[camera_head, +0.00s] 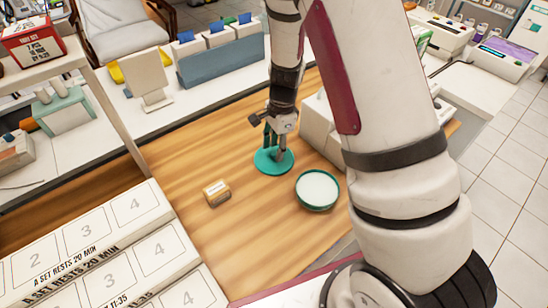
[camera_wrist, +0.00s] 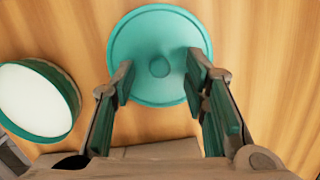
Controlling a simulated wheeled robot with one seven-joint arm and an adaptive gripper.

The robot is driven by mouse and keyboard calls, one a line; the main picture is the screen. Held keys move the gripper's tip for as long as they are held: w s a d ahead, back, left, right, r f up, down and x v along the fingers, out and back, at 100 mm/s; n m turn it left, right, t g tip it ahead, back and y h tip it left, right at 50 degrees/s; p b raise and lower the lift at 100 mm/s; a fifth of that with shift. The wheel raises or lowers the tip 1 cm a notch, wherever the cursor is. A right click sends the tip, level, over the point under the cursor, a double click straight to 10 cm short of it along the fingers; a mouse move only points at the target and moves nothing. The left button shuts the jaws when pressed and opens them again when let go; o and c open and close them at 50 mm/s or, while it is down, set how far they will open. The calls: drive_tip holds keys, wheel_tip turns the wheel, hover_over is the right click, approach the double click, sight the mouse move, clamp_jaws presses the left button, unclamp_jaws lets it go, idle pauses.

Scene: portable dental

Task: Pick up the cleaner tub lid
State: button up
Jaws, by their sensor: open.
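The cleaner tub lid (camera_head: 268,164) is a round teal disc lying flat on the wooden surface, and it also shows in the wrist view (camera_wrist: 160,30) with a small round knob in its middle. My gripper (camera_head: 279,150) is above the lid, pointing down. In the wrist view my gripper (camera_wrist: 158,90) is open, with its teal-padded fingers apart on the left and right, and the knob shows between and beyond their tips. The open tub (camera_head: 317,189), teal with white contents, stands to the right of the lid; it also shows at the left in the wrist view (camera_wrist: 36,100).
A small tan box (camera_head: 216,193) lies left of the lid. White numbered boxes (camera_head: 90,240) fill the lower left. A white device (camera_head: 322,130) stands close behind the tub. A blue-grey rack (camera_head: 221,62) is at the back. Bare wood lies around the lid.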

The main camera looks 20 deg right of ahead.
drive_tip(key=shift+f, duration=0.75)
drive_tip(key=shift+c, duration=0.6)
drive_tip(key=c, duration=0.7)
